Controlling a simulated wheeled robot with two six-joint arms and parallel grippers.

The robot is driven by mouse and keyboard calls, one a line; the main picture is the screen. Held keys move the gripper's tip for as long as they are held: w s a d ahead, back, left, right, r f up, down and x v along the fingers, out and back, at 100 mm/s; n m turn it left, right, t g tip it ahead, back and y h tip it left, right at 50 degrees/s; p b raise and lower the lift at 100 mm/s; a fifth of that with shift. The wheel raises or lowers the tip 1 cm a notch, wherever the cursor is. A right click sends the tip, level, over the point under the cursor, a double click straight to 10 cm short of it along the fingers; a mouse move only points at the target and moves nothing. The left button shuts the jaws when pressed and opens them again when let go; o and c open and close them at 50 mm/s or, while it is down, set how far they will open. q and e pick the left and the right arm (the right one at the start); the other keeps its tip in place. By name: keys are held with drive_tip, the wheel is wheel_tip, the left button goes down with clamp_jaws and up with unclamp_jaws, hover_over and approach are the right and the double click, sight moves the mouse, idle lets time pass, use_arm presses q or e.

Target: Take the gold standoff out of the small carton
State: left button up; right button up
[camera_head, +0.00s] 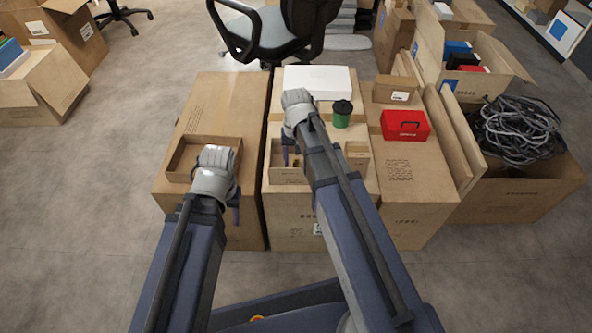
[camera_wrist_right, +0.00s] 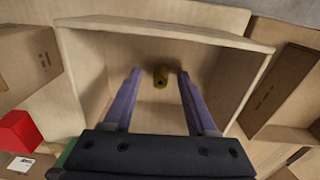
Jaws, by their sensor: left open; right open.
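The small carton (camera_head: 288,176) is open-topped and stands on a larger closed box in the middle of the head view. The right wrist view looks down into this carton (camera_wrist_right: 235,38). The gold standoff (camera_wrist_right: 160,77) is inside it, between my right fingertips in the picture. My right gripper (camera_wrist_right: 159,72) is open, and I cannot tell whether its fingers are around the standoff or still above it. In the head view my right gripper (camera_head: 291,150) is over the carton, partly hidden by my arm. My left gripper (camera_head: 234,205) is open, near an open tray-like carton (camera_head: 183,157).
A red case (camera_head: 405,125), a green cup with a black lid (camera_head: 342,114) and a white box (camera_head: 318,80) stand on the boxes. Another small carton (camera_head: 357,158) is right of my right forearm.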

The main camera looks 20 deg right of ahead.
drive_tip(key=shift+f, duration=0.55)
drive_tip(key=shift+r, duration=0.1)
clamp_jaws()
